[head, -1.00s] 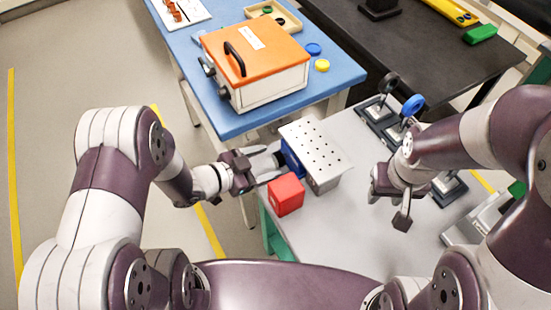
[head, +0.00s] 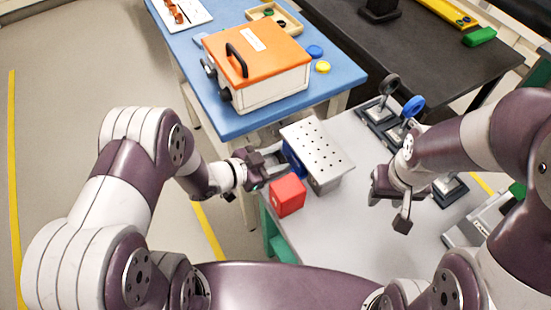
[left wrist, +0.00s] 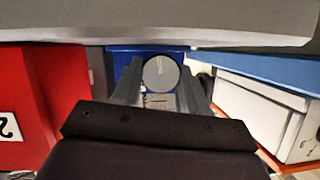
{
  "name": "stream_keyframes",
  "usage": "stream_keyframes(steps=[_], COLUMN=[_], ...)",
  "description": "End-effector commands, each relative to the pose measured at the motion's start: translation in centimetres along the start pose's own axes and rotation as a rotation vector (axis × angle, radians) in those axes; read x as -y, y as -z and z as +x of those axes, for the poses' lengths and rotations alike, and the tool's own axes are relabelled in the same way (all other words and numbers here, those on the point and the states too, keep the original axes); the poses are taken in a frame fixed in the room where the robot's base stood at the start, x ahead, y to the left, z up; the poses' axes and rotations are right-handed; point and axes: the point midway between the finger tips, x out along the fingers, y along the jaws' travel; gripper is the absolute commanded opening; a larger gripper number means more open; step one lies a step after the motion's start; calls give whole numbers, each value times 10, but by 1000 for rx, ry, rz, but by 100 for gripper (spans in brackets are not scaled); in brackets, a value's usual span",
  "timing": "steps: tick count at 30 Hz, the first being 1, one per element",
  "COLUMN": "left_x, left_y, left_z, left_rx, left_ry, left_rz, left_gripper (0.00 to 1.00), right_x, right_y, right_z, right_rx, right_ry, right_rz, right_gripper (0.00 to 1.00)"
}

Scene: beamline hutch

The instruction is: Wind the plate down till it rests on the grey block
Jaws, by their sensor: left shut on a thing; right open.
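The plate (head: 318,147) is a pale metal sheet with several holes, seen from above in the head view. The blue stand (head: 293,161) shows beneath its left side, and the grey block (head: 328,183) shows beneath its near right edge. Whether plate and block touch cannot be told. My left gripper (head: 282,165) is beside the stand at the plate's left. In the left wrist view its fingers (left wrist: 160,85) are shut on a round grey knob (left wrist: 160,73) in front of the blue stand (left wrist: 121,61). My right gripper (head: 390,208) is open and empty, right of the plate.
A red block (head: 287,196) stands on the grey bench (head: 330,235) close to my left gripper. Optic mounts (head: 403,114) stand behind the plate to the right. A blue table (head: 235,125) with an orange-lidded box (head: 262,75) is behind left. The front bench is clear.

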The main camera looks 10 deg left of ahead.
Motion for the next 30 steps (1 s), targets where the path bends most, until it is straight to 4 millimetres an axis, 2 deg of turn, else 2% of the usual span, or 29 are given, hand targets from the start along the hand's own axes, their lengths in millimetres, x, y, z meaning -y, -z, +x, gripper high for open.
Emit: stream_keyframes(steps=[3,10,22,23,24,25,30], left_x=[2,3,3,3,3,3,3], left_y=[4,1,-1,-1,-1,-1,-1], left_z=[-2,-1,0,0,0,0,0], left_rx=[4,3,1,1,1,1,1], left_ry=[-52,-150,-170,-170,-170,-170,-170], left_rz=[-127,-360,-409,-409,-409,-409,-408], left_gripper=[12,12,12,52,65,68,68], right_x=[0,0,0,0,0,0,0], right_y=[2,4,4,4,4,4,4], right_z=[-18,-32,-32,-32,-32,-32,-32], right_rx=[0,-1,0,0,0,0,0], right_ry=[0,0,0,0,0,0,0], right_rz=[0,0,0,0,0,0,0], right_gripper=[43,43,43,43,43,43,43])
